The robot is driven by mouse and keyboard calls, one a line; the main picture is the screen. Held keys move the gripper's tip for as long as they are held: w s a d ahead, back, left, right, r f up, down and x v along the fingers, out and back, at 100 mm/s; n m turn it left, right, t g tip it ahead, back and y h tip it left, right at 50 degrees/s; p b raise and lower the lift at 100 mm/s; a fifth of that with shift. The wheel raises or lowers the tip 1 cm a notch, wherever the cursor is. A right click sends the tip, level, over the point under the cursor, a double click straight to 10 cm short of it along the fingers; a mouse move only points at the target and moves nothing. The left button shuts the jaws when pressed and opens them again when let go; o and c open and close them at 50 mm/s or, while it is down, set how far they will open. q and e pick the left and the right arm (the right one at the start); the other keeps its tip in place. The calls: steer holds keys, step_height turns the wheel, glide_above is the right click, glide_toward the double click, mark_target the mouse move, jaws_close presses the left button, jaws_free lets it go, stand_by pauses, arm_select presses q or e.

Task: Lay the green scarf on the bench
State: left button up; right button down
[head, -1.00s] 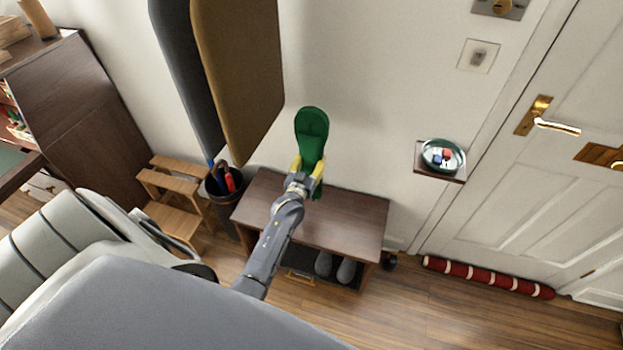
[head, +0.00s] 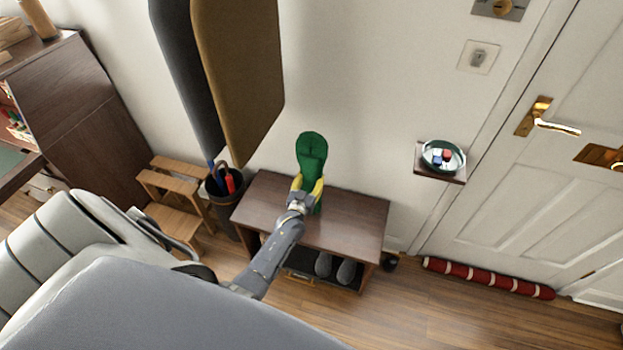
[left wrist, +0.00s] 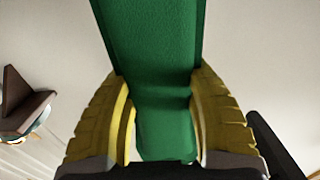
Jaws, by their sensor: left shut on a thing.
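The green scarf (head: 311,156) is in my left gripper (head: 307,187), whose yellow fingers are shut on it. In the head view part of the scarf stands above the fingers and a short part shows beside and below them. In the left wrist view the scarf (left wrist: 155,50) runs between the two yellow fingers (left wrist: 162,118). The bench (head: 350,215) is dark brown wood against the wall. The gripper and scarf appear in front of its top; whether the scarf touches the bench cannot be told. My right gripper is not in view.
Grey shoes (head: 334,268) sit on the shelf under the bench. A bin with umbrellas (head: 226,190) and a wooden step stool (head: 175,205) stand left. Dark and brown coats (head: 240,80) hang above. A small wall shelf (head: 427,172) holds a dish at right. The bench top's right part is bare.

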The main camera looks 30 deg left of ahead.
arm_select(q)
steer(key=shift+f, duration=0.2)
steer(key=o, duration=1.2)
steer(key=shift+s+r, duration=0.1)
steer(key=shift+s, duration=0.05)
steer(key=v, duration=1.2)
steer(key=s+d+f+m+g+h, duration=0.1)
steer(key=s+d+f+g, duration=0.2)
steer(key=s+f, duration=0.45)
steer(key=s+d+f+m+g+h, duration=0.1)
steer(key=s+d+f+g+h, duration=0.2)
steer(key=f, duration=0.7)
steer(key=s+d+f+m+g, duration=0.1)
steer(key=s+d+f+g, duration=0.15)
steer(key=s+f, duration=0.5)
steer(key=s+f+m+g, duration=0.1)
steer(key=s+f, duration=0.4)
steer(key=s, duration=0.5)
steer(key=s+d+f+m+g, duration=0.1)
steer(key=s+f+g, duration=0.3)
steer(key=s, duration=0.6)
steer(key=s+d+f+m+g, duration=0.1)
steer(key=s+f+g, duration=0.1)
steer(key=s+f, duration=0.4)
steer(key=shift+s+d+f+m+g, duration=0.1)
steer(key=shift+s+f+m+g, duration=0.05)
steer(key=shift+s, duration=0.95)
steer(key=shift+s+d+f+m+g, duration=0.1)
steer(key=shift+s+f+m, duration=0.1)
steer(key=shift+s, duration=0.95)
